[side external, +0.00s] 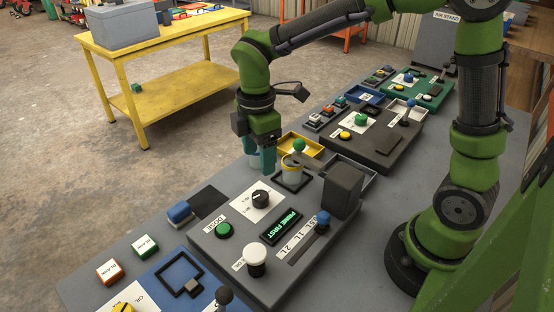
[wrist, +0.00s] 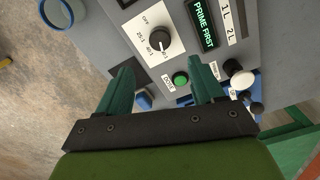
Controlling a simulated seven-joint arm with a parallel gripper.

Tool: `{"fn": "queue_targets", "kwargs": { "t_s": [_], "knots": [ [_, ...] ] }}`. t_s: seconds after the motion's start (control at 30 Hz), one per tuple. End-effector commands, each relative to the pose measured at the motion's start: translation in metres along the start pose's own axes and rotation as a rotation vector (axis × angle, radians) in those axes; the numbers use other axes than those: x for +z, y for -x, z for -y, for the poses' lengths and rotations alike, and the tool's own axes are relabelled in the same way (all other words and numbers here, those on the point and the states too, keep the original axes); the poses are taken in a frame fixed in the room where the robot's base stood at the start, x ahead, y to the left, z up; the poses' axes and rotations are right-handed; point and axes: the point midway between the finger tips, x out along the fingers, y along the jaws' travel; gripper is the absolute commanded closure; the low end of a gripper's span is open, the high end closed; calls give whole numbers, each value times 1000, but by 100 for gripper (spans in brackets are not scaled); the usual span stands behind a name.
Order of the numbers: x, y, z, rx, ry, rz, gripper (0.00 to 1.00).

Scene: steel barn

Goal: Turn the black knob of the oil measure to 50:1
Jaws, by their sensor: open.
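The oil measure (side external: 222,246) is a grey box with a lit green display (side external: 283,227) reading PRIME FIRST. Its black knob (side external: 260,197) stands on a white dial plate; in the wrist view the knob (wrist: 158,38) is ringed by marks that include OFF, 25:1 and 40:1. I cannot tell for sure which mark it points to. My gripper (side external: 262,160) is above the box's far left edge, beyond the knob, with nothing between its teal fingers. In the wrist view the open gripper (wrist: 162,85) has the knob beyond its fingertips, apart from them.
A green button (side external: 224,230), a white-topped knob (side external: 256,250) and a blue-topped lever (side external: 323,217) stand on the same box. A clear cup (side external: 293,168) stands close beside my fingers, near a dark grey block (side external: 342,190).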

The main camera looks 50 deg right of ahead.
Motion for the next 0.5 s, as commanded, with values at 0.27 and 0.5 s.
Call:
{"fn": "queue_targets", "kwargs": {
  "t_s": [0.27, 0.5],
  "knots": [
    [0, 49, -1, 2, 0, -1, 33],
    [0, 60, 0, -1, 0, 1, 33]
  ]
}}
